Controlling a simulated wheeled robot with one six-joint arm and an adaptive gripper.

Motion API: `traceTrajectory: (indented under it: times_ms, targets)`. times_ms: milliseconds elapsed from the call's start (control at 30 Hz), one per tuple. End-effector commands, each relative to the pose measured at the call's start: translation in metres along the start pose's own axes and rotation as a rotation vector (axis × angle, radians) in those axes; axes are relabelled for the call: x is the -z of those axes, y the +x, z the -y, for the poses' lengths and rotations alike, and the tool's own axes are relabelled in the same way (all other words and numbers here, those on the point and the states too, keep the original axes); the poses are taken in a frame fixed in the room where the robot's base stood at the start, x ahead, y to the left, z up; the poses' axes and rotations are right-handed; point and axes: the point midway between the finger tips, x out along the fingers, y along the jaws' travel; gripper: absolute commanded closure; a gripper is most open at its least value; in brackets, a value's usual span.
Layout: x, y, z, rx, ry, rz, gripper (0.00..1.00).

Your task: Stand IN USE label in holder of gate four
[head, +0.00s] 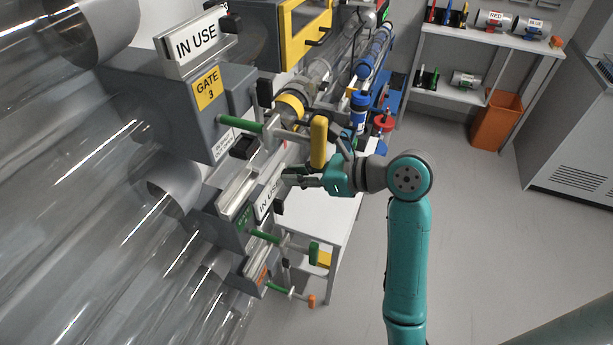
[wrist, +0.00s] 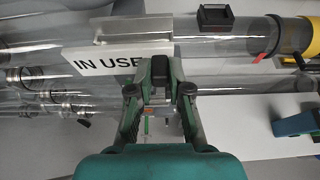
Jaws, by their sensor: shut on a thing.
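My gripper (head: 288,178) is shut on the right end of a white IN USE label (head: 267,197). In the wrist view, the fingers (wrist: 160,75) hold the label (wrist: 100,64) with its text upright. The label is close to a pale grooved holder (head: 238,192) on the grey gate housing below gate 3; this holder also shows in the wrist view (wrist: 130,28). I cannot tell whether label and holder touch. A green gate plate (head: 243,220) is partly hidden behind the label, and its number is not readable.
Gate 3 (head: 207,88) has another IN USE label (head: 195,40) standing in its holder. Green-rodded handles, one with a yellow grip (head: 319,142), stick out near my gripper. Clear tubes fill the left. A white table (head: 318,212) lies below; the floor at right is free.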

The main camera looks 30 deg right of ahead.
Motion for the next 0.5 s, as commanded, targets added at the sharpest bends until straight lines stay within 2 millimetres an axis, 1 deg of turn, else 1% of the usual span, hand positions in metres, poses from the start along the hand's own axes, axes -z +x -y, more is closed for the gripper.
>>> traceTrajectory:
  times_ms: [500]
  targets:
    - [-0.017,0.042,-0.001,-0.002,-0.001,0.000,1.00]
